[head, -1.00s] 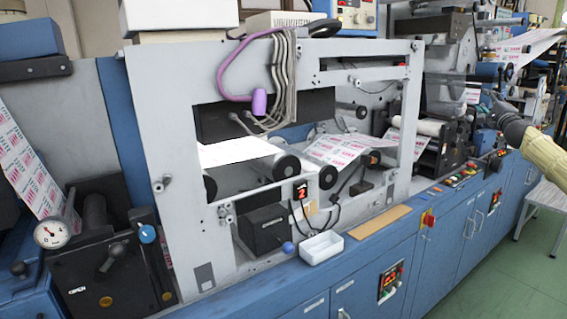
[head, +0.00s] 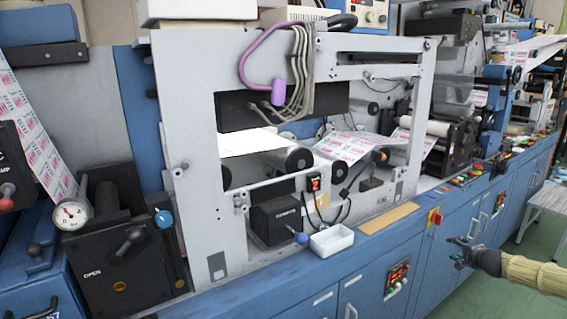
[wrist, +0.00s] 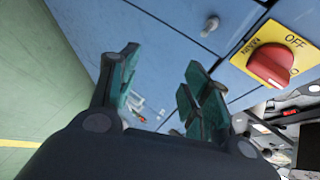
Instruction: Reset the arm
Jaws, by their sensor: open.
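My gripper (head: 460,252) is at the right in the head view, at the end of my arm in its tan sleeve, in front of the blue cabinet doors of the machine. In the wrist view my gripper (wrist: 155,95) has its two green-padded fingers spread apart with nothing between them. A red rotary switch (wrist: 271,65) on a yellow plate marked OFF is close by at the right of the wrist view. It also shows in the head view (head: 435,217), above and left of my gripper. My gripper appears apart from it.
The web rewinder's grey frame (head: 200,220) stands on the long blue cabinet. A white tray (head: 331,241) and a blue ball knob (head: 301,239) sit on its ledge. A white stool (head: 548,197) stands at the right.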

